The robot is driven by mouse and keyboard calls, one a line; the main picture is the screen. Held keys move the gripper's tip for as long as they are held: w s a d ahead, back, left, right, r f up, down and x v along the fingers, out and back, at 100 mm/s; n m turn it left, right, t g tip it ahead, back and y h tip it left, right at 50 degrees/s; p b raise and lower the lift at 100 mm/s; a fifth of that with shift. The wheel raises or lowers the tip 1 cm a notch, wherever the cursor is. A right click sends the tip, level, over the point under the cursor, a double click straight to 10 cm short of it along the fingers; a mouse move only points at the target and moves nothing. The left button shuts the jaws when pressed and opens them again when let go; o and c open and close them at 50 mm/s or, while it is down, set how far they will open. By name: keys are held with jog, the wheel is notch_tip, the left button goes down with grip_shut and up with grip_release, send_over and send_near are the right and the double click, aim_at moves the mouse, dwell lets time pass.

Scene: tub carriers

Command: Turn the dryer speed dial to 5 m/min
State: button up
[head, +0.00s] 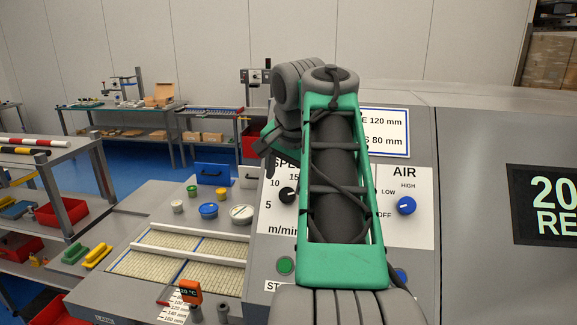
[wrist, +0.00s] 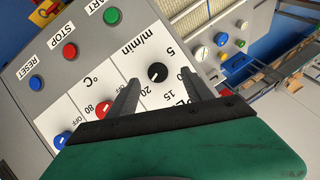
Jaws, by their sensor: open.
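The black speed dial (wrist: 158,73) sits on a white panel marked 5, 15, 20 and m/min in the wrist view. It has a small white pointer mark, seemingly turned away from the 5, but the exact number is unclear. In the head view the dial (head: 287,195) shows left of my arm, with 5, 10 and 15 around it; the panel's right part is hidden. My gripper (wrist: 160,78) is open, its two dark fingers apart on either side of the dial in the picture. Whether they touch it or stand off cannot be told.
A red °C dial (wrist: 103,108) and a blue dial (wrist: 62,140) are beside it. START (wrist: 112,16), STOP (wrist: 70,50) and RESET (wrist: 36,82) buttons are nearby. The blue AIR dial (head: 406,205) is right of my arm. A tiled bench with lidded tubs (head: 208,211) lies left.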

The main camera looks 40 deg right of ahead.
aim_at(288, 192)
jog(key=b+x, duration=0.1)
jog(key=x, duration=0.1)
jog(key=d+b+x, duration=0.1)
jog(key=x, duration=0.1)
jog(key=b+x, duration=0.2)
jog(key=shift+d+f, duration=0.2)
jog(key=shift+d, duration=0.15)
jog(key=shift+c, duration=0.2)
grip_shut()
